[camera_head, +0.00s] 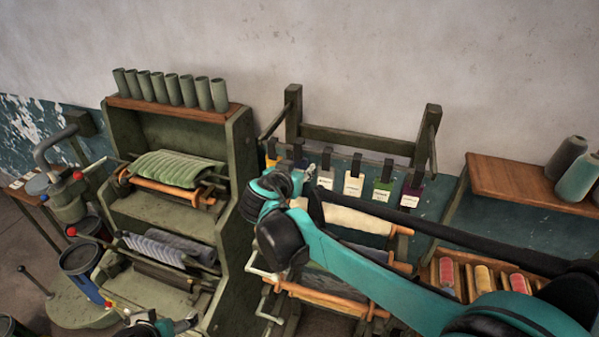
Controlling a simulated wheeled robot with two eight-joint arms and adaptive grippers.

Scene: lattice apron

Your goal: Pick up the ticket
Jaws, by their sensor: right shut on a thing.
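Several tickets in different colours hang under black clips on the green frame. A white ticket (326,180) is the closest one to my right gripper (312,173), whose wrist partly hides the left part of the row. My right gripper is shut on what looks like a ticket, but its fingertips are small and the held part is largely hidden. Another white ticket (353,186), a green ticket (382,190) and a purple ticket (411,195) hang to the right. My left gripper (172,326) shows only partly at the bottom edge, and its fingers are unclear.
A green shelf unit (240,165) with rolled cloth and several green tubes stands at the left. A wooden shelf (515,180) with thread cones (566,158) is at the right, above a tray of spools (483,280). Cloth rolls (345,218) lie below the tickets.

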